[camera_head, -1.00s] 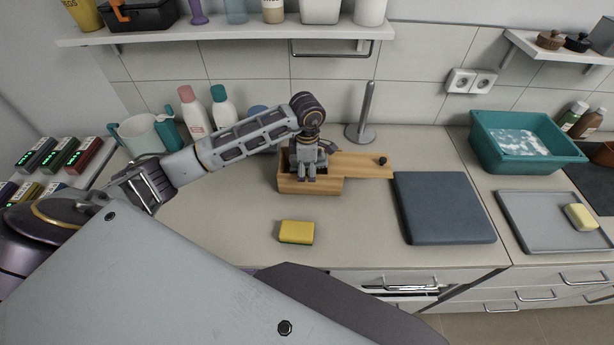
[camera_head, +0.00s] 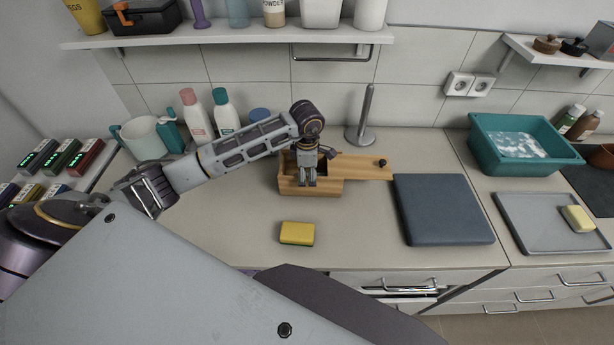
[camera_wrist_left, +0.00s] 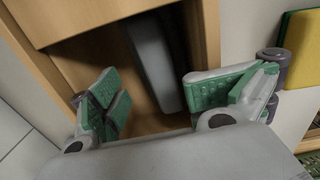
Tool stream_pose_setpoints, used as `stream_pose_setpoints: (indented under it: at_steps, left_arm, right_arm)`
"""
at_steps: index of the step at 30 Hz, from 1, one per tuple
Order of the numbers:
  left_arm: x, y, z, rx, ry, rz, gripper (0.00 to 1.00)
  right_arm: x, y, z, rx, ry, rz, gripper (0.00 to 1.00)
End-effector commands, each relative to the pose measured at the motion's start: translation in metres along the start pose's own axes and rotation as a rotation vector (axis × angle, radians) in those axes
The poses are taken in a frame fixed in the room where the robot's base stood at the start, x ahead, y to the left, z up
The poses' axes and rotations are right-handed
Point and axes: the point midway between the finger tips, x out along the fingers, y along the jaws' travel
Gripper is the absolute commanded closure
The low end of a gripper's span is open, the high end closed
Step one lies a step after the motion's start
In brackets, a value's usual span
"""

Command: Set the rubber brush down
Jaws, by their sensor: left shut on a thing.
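My left gripper (camera_head: 307,181) points down into the open part of a wooden box (camera_head: 318,188) on the counter. In the left wrist view its green-padded fingers (camera_wrist_left: 158,98) are spread on either side of a long grey piece, apparently the rubber brush (camera_wrist_left: 152,55), inside the wooden walls (camera_wrist_left: 212,45). The contact between pads and brush is hard to see. In the head view the brush is hidden by the gripper and box. The box's wooden lid (camera_head: 355,168), with a dark knob, is slid to the right. My right gripper is not in view.
A yellow sponge (camera_head: 297,233) lies in front of the box. A dark board (camera_head: 440,208) lies to the right, and a paper-roll stand (camera_head: 362,125) is behind. Bottles (camera_head: 198,118) stand back left. A teal basin (camera_head: 520,150) and grey tray (camera_head: 520,235) are far right.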

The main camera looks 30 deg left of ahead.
Motion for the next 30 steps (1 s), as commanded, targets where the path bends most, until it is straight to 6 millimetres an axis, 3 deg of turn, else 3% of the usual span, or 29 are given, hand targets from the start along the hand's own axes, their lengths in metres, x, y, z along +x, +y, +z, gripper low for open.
stream_pose_setpoints:
  at_steps: [1, 5, 21, 30]
  left_arm:
    - [0.015, -0.010, -0.002, 0.005, 0.016, -0.023, 0.40]
    - [0.004, -0.009, -0.002, 0.005, 0.017, -0.024, 0.40]
    - [-0.069, -0.005, -0.001, 0.005, 0.013, -0.016, 0.40]
    - [-0.097, -0.005, -0.001, 0.006, 0.014, -0.016, 0.40]
  right_arm:
    - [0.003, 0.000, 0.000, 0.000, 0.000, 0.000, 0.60]
    - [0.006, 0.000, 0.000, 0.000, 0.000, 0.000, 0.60]
    - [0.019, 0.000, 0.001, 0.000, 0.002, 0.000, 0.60]
    - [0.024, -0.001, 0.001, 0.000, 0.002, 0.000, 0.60]
